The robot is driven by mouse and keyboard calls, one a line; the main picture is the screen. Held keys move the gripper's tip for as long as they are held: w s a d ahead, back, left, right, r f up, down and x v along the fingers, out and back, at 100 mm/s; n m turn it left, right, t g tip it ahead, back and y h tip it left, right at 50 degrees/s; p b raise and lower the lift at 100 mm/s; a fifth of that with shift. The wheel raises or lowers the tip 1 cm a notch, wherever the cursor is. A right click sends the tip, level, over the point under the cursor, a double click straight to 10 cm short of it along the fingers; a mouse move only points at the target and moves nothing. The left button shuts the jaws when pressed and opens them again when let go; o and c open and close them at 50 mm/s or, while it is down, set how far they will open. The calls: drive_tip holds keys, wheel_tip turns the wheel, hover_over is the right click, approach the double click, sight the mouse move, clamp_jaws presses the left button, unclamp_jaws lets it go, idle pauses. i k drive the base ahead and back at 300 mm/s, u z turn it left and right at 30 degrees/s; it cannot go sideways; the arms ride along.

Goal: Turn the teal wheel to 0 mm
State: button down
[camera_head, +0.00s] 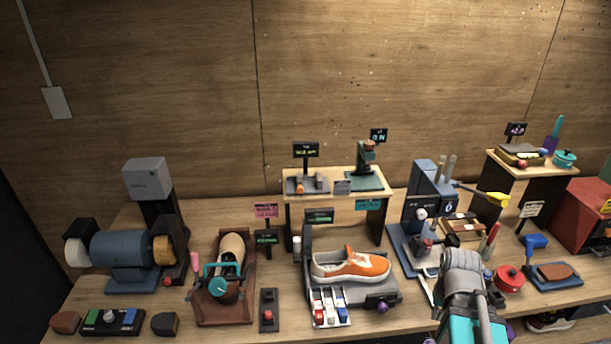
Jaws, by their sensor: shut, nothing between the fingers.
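A teal wheel (218,287) sits at the front of the shoe stand (238,314) on the left part of the bench. A cream and dark shoe (231,252) is on that stand, with a teal bracket across it. A small dark display with green text (267,238) stands just right of the stand; its reading is too small to make out. My grey arm rises at the lower right, well to the right of the wheel. I cannot make out my gripper's fingers. Another round teal part (565,158) is on the raised shelf at far right.
A blue grinder (120,248) stands left of the shoe stand. A switch box with a red button (268,315) stands to its right. An orange sneaker (350,265) on a grey holder and a tray of small bottles (329,309) lie between the stand and my arm.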

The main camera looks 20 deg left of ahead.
sight(218, 285)
drive_tip(key=u, duration=1.55)
